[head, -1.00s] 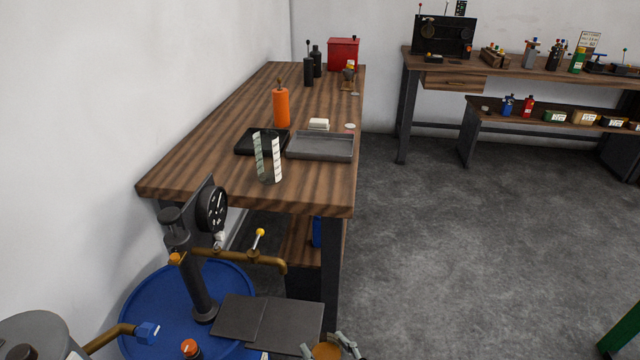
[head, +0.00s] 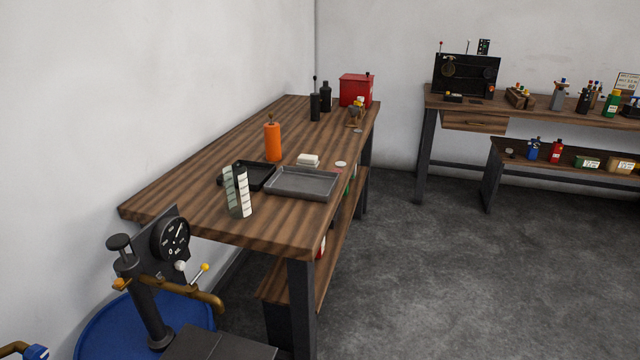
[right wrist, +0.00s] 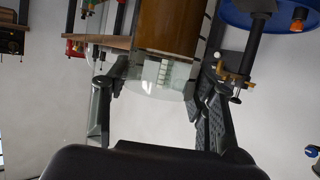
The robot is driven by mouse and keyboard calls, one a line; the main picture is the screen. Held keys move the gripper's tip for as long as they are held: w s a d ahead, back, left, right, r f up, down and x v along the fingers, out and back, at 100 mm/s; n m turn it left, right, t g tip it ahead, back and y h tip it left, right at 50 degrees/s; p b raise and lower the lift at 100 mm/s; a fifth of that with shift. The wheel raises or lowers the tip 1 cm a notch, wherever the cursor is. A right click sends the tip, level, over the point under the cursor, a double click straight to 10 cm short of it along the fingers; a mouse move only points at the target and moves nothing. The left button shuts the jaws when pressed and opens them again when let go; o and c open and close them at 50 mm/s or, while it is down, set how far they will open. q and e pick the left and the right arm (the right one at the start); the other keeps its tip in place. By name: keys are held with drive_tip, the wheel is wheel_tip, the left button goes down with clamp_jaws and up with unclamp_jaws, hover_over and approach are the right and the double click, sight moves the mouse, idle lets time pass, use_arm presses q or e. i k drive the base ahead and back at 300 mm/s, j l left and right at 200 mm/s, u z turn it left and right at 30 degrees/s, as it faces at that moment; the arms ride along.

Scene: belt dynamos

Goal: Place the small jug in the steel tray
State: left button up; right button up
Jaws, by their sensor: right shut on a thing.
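The steel tray (head: 302,196) is a shallow grey tray near the right edge of the wooden bench, with nothing in it. My right gripper (right wrist: 158,85) is shut on the small jug (right wrist: 170,30), a clear vessel with white scale marks and an amber-brown body or filling. The jug's outer end is cut off in the right wrist view, and it is not in the head view. A taller clear jug with white scale marks (head: 239,190) stands on the bench left of the tray. My left gripper is not in view.
A black tray (head: 262,176) lies against the steel tray's left side. An orange bottle (head: 272,143) and a white block (head: 308,159) stand behind. A gauge stand (head: 165,240) rises by the bench's near left corner. The bench front is clear.

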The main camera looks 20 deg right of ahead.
sight(303, 185)
drive_tip(key=i+l+u, duration=0.1)
drive_tip(key=l, duration=0.35)
drive_tip(key=i+l+u, duration=0.1)
drive_tip(key=l, duration=0.35)
drive_tip(key=i+l+u, duration=0.1)
drive_tip(key=l, duration=0.35)
drive_tip(key=i+l+u, duration=0.1)
drive_tip(key=l, duration=0.4)
drive_tip(key=i, duration=0.1)
